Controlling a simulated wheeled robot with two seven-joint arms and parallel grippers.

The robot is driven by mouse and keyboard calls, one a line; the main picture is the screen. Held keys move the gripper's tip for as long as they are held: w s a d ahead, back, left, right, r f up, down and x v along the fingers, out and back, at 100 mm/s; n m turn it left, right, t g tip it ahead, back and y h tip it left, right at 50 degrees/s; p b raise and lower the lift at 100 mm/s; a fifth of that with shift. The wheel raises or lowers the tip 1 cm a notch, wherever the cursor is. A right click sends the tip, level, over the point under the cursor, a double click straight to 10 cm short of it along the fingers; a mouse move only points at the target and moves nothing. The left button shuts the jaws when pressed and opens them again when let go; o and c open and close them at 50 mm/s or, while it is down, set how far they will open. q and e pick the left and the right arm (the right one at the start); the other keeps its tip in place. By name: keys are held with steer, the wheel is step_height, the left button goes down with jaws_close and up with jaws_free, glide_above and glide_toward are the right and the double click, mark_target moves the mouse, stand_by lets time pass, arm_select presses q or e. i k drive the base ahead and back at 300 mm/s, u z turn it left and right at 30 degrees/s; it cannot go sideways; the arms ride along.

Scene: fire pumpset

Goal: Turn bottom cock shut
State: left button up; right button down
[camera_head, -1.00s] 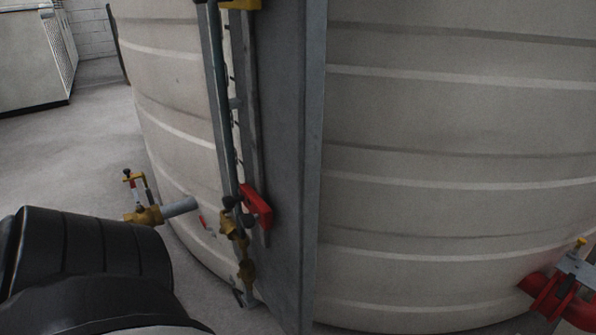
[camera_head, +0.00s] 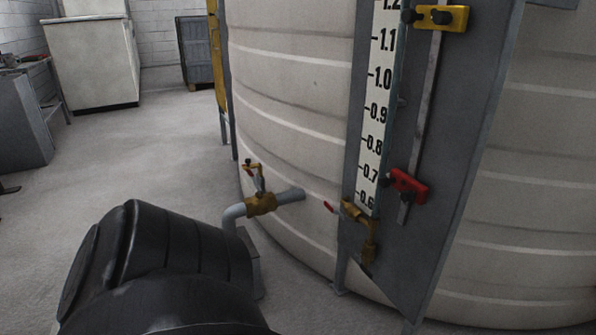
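The brass bottom cock (camera_head: 360,222) sits at the lower end of the level gauge on the tank (camera_head: 300,110). Its small red lever (camera_head: 331,207) sticks out to the left, tilted slightly down to the right. The gauge scale (camera_head: 381,85) rises above it with numbers from 0.6 up to 1.2. A thick black part of my own arm fills the lower left. No fingers of either gripper show, and nothing is seen touching the cock.
A brass valve (camera_head: 262,204) on a grey pipe stands left of the cock, near my arm. A red clamp (camera_head: 408,186) and a yellow clamp (camera_head: 441,18) sit on the gauge's grey panel (camera_head: 440,170). Floor (camera_head: 140,160) is open at the left, with cabinets behind.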

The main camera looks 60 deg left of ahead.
mark_target(332, 210)
steer(key=u, duration=1.9)
